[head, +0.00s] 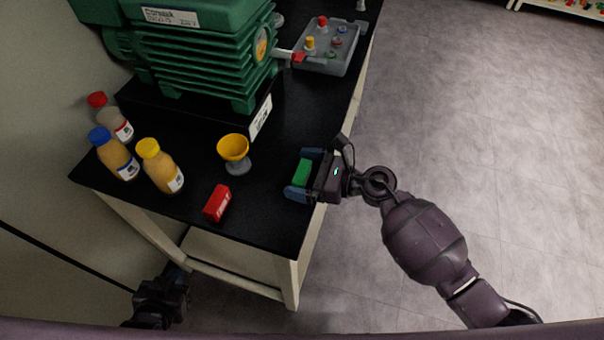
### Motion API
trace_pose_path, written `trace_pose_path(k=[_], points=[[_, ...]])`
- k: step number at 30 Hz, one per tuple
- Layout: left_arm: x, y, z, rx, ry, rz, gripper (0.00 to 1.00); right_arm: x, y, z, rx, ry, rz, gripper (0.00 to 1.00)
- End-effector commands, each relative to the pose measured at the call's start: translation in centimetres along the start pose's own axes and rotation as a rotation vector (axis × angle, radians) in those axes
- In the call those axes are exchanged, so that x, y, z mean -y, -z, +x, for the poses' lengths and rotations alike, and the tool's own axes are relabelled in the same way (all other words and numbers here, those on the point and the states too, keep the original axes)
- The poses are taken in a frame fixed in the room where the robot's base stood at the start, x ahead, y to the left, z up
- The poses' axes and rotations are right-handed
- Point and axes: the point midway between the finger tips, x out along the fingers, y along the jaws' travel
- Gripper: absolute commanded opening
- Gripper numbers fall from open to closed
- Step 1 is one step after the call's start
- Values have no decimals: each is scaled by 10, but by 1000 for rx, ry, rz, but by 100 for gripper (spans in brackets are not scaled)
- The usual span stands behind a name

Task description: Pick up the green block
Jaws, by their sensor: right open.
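The green block (302,172) is at the right edge of the black tabletop in the head view. My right gripper (299,175) reaches in from the right with its two blue fingers spread, one on the far side and one on the near side of the block. The block sits between the fingers; whether either finger touches it I cannot tell. The gripper is open. My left gripper (176,272) is low at the left, below the tabletop, dark and partly in shadow, so its jaws are not clear.
A red block (217,203) and a yellow cup (234,152) stand left of the green block. Several bottles (160,166) stand at the left. A green machine (200,50) and a grey box with knobs (330,48) are at the back. The table's front corner is clear.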

Motion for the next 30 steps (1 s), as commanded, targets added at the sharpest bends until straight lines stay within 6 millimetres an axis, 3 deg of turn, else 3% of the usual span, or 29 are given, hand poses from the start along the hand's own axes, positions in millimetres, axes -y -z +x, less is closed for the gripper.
trace_pose_path(k=[7,17,25,30], points=[[0,0,-1,1,0,0,0,0,0,2,0,0,1,100],[0,-1,-1,3,1,0,0,0,0,1,0,0,1,51],[1,0,-2,2,0,2,0,0,-2,1,0,0,0,51],[2,6,-4,-8,1,3,0,1,-19,-2,1,1,-6,51]])
